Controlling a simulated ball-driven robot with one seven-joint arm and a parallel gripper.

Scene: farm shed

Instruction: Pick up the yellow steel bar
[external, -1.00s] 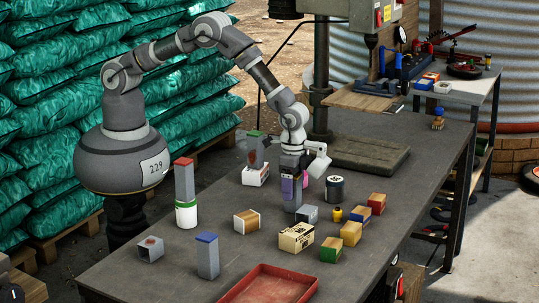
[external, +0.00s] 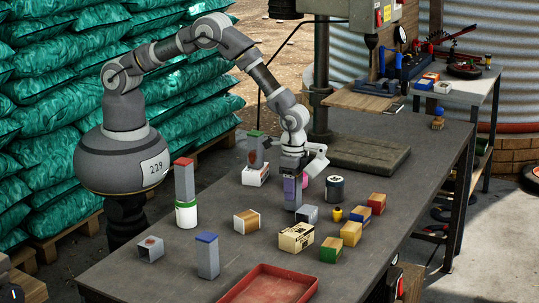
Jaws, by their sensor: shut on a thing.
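My gripper (external: 291,180) is shut on an upright grey steel bar (external: 293,202) near the middle of the workbench. The bar's lower part shows below the jaws. Its top is hidden by the gripper, so I cannot see a yellow end on it. I cannot tell whether its foot touches the bench. The other grey bars show other end colours: a red-topped bar (external: 184,181) on a white can, a blue-topped bar (external: 207,257) on the bench, and a green-topped bar (external: 256,152) on a white box.
A cream printed box (external: 296,237), a grey block (external: 307,214) and a dark can (external: 334,188) stand close to the gripper. Several coloured blocks lie to the right. A red tray (external: 268,286) is at the front. The drill press column (external: 321,80) rises behind.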

